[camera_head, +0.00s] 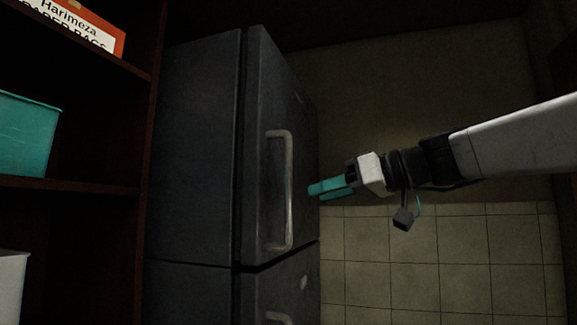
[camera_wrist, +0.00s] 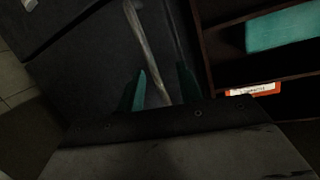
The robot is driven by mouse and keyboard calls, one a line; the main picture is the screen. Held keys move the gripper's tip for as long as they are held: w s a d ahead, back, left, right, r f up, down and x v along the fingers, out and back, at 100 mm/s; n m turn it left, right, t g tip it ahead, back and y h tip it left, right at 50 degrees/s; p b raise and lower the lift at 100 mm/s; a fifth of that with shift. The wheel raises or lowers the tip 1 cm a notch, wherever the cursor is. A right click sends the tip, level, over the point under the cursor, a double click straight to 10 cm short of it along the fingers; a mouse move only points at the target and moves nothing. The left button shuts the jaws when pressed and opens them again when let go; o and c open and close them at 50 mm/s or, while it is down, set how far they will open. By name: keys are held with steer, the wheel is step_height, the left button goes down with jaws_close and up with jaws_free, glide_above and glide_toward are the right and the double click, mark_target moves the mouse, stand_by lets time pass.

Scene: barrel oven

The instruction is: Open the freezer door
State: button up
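The dark grey fridge-freezer stands in the middle of the head view, with an upper door (camera_head: 262,100) and a lower door (camera_head: 270,290). The upper door looks shut. Its long pale vertical handle (camera_head: 289,190) also shows in the wrist view (camera_wrist: 143,40). My gripper (camera_head: 313,189) has teal fingers and points left towards this handle, apart from it, at about its mid-height. In the wrist view my gripper (camera_wrist: 162,72) is open and empty. The handle's line runs between the two fingers there; I cannot tell its exact distance.
A dark shelf unit (camera_head: 70,184) stands left of the fridge, holding a teal bin (camera_head: 28,135), an orange and white box (camera_head: 75,25) and a white container (camera_head: 10,285). A tiled wall (camera_head: 440,260) is behind my arm. The lower door's handle (camera_head: 280,317) is partly in view.

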steer(key=w+a+r+n+t+y, duration=0.1)
steer(key=w+r+n+y, duration=0.1)
steer(key=w+r, duration=0.35)
steer(key=w+a+r, duration=0.1)
steer(key=a, duration=0.5)
steer(key=shift+w+a+r, duration=0.2)
steer(key=shift+w+r, duration=0.15)
steer(key=shift+w, duration=0.05)
jaws_close()
